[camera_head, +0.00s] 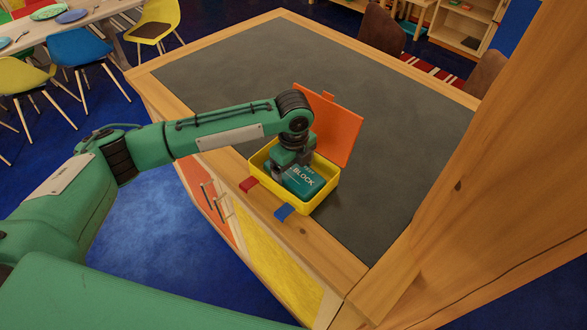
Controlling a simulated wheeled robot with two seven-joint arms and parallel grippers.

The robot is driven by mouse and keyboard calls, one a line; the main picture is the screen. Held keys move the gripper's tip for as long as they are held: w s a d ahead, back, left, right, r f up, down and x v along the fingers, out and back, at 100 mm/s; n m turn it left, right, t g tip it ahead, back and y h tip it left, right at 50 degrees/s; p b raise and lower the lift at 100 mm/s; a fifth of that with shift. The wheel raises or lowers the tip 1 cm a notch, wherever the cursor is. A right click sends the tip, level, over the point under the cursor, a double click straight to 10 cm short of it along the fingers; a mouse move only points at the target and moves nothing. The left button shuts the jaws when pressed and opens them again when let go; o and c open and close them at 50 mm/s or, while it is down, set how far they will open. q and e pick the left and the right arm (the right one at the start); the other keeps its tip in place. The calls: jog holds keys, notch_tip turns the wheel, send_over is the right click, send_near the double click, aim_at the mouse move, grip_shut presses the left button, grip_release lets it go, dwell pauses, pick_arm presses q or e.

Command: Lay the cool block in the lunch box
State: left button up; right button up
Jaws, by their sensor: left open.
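The lunch box (262,189) is a yellow open box on the counter near its front edge. Its orange lid (334,125) stands up at the back. My left gripper (287,168) reaches down into the box over the left part of the block. It is open; its fingertips are hard to make out against the block. My right gripper is out of view.
The box stands on a wooden-edged counter with a dark grey top (230,67), clear behind and left. A thick wooden post (480,170) rises at the right.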

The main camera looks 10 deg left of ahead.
aim_at(294, 171)
pick_arm(q)
jog(key=shift+w+r, duration=0.1)
jog(key=shift+r, duration=0.35)
notch_tip(294, 171, up, 11)
jog(key=b, duration=0.4)
